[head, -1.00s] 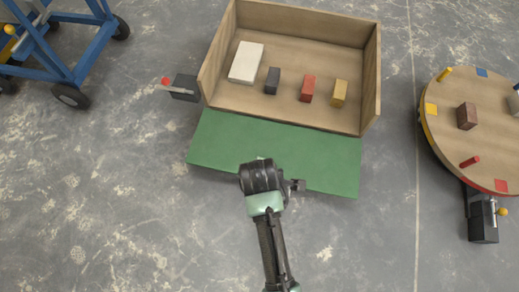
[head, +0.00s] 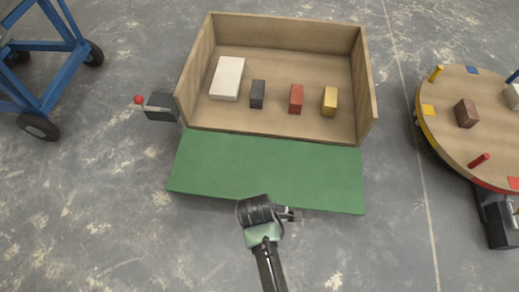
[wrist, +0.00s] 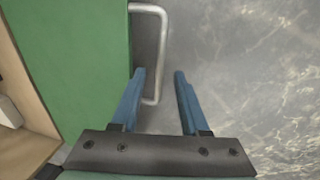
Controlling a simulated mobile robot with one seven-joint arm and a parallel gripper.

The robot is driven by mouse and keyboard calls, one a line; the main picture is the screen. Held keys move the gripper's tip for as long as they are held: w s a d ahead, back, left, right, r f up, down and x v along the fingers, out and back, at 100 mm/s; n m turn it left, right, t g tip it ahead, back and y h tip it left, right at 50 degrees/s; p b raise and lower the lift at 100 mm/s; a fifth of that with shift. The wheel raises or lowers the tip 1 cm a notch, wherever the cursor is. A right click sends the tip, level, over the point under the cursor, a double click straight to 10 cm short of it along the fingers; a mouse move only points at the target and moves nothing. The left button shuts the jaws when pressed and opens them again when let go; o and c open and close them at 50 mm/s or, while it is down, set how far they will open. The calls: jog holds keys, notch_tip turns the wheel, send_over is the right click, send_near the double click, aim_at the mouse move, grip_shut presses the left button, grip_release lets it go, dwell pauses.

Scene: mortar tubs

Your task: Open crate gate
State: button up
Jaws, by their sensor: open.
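The crate (head: 367,95) is a tan wooden box. Its green gate (head: 265,165) lies folded down in front of its open near side. In the wrist view the green gate (wrist: 80,70) is at left, with a bent metal bar handle (wrist: 163,55) on its edge. My gripper (wrist: 158,75) is open, its blue fingers reaching either side of the lower end of the handle; I cannot tell whether they touch it. In the head view my gripper (head: 288,214) is at the near edge of the gate, its fingers hard to make out.
In the crate stand white (head: 227,78), dark grey (head: 257,94), red (head: 296,98) and yellow (head: 329,101) blocks. A black box with a red-tipped lever (head: 160,106) is left of it. A blue cart (head: 50,60) stands far left, a round table (head: 445,115) right. Floor between is clear.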

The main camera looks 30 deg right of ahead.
jog(key=shift+w+d+f+b, duration=0.1)
jog(key=shift+f+b, duration=0.2)
jog(key=shift+f, duration=0.25)
jog(key=shift+w+d+f+b, duration=0.1)
jog(key=shift+f+b, duration=0.2)
jog(key=shift+f, duration=0.25)
grip_shut()
jog(key=shift+a, duration=0.1)
dwell(0.6)
